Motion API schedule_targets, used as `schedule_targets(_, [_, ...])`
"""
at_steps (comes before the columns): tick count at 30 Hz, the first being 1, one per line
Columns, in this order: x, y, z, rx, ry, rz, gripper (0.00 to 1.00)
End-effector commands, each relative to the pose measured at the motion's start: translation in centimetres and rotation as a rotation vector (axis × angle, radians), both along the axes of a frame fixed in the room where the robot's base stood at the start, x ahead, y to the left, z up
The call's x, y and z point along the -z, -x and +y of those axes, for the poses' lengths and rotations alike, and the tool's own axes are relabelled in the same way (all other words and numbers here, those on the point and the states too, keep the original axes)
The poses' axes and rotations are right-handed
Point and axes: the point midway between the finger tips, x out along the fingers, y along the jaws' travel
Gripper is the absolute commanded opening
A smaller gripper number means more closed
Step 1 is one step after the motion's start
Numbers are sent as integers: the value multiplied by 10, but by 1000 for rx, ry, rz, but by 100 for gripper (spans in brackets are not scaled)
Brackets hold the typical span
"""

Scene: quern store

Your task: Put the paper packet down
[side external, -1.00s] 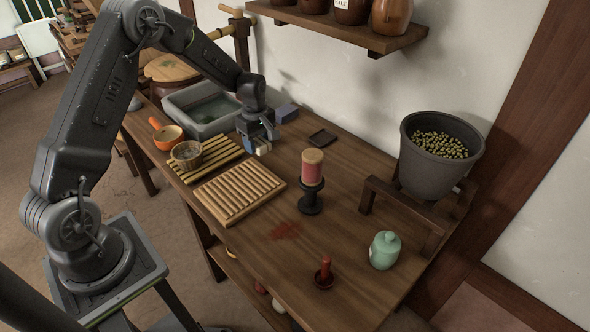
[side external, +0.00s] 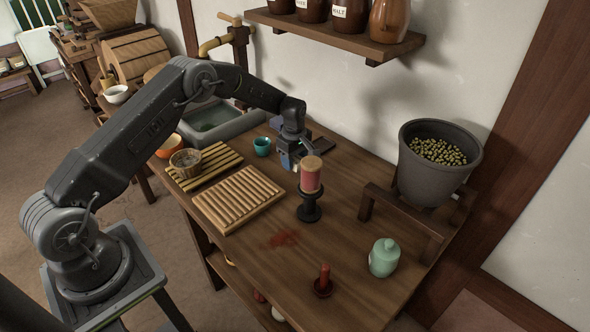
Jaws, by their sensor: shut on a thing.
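My gripper (side external: 291,161) is above the far middle of the wooden table, just left of and behind the red cylinder on its black stand. Its jaws are shut on a small pale thing, apparently the paper packet (side external: 287,162). Only a little of the packet shows between the fingers, and its lower edge is partly hidden by the red cylinder. I cannot tell whether it touches the table (side external: 345,225).
The red cylinder on its black stand (side external: 311,207) is very close to my gripper. A ribbed board (side external: 238,198) lies front left. A green jar (side external: 384,257) and red-handled piece (side external: 324,278) stand nearer.

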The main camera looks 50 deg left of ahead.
Motion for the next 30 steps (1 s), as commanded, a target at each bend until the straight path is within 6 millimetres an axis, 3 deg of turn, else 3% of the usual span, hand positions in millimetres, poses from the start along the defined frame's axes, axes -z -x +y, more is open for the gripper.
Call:
schedule_targets(5, [10, -2, -3, -1, 0, 1, 28])
schedule_targets(12, [41, -1, -2, -1, 0, 1, 28])
schedule_targets(23, [45, -1, -2, 0, 0, 0, 28])
schedule_targets(24, [45, -2, -2, 0, 0, -1, 52])
schedule_targets(30, [45, -1, -2, 0, 0, -1, 71])
